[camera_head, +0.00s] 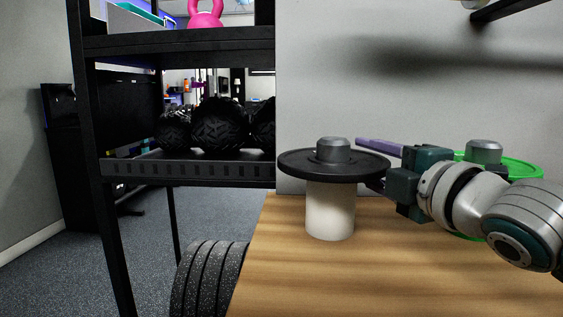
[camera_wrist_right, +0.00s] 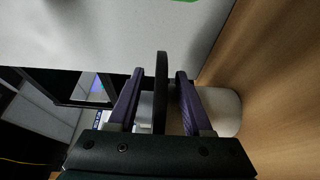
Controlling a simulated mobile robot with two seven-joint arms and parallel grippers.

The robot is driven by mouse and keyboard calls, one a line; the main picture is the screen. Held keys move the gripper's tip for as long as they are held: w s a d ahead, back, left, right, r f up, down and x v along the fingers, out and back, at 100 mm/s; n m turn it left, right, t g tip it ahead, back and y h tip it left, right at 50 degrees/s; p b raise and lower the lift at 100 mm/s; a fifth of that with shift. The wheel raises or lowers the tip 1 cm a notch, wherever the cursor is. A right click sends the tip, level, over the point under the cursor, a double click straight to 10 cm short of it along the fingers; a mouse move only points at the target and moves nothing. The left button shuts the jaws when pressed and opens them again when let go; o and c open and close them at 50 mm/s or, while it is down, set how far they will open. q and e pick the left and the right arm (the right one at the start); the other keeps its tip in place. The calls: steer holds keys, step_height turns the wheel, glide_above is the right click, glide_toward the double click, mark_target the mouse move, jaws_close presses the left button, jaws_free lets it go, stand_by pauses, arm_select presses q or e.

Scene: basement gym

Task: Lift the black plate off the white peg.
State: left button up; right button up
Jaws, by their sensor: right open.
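The black plate (camera_head: 300,165) lies level around a grey knob (camera_head: 334,150) on top of the white peg (camera_head: 330,212), which stands upright on the wooden table. My right gripper (camera_head: 368,164) is at the plate's right edge, with one purple finger above the rim and the other below, partly hidden. In the right wrist view the plate (camera_wrist_right: 161,90) shows edge-on between the two open fingers (camera_wrist_right: 160,74), with gaps seen on both sides. The white peg (camera_wrist_right: 228,110) is partly behind one finger there. My left gripper is not in view.
A green plate (camera_head: 520,166) with a grey knob (camera_head: 483,151) is behind my right arm. A black shelf (camera_head: 180,165) with black dumbbells (camera_head: 219,125) and a pink kettlebell (camera_head: 206,14) stands left. The wooden table (camera_head: 290,280) is bare in front of the peg.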

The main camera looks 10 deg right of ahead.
steer(key=shift+c, duration=0.3)
jaws_close()
stand_by(0.9)
steer(key=shift+r, duration=0.25)
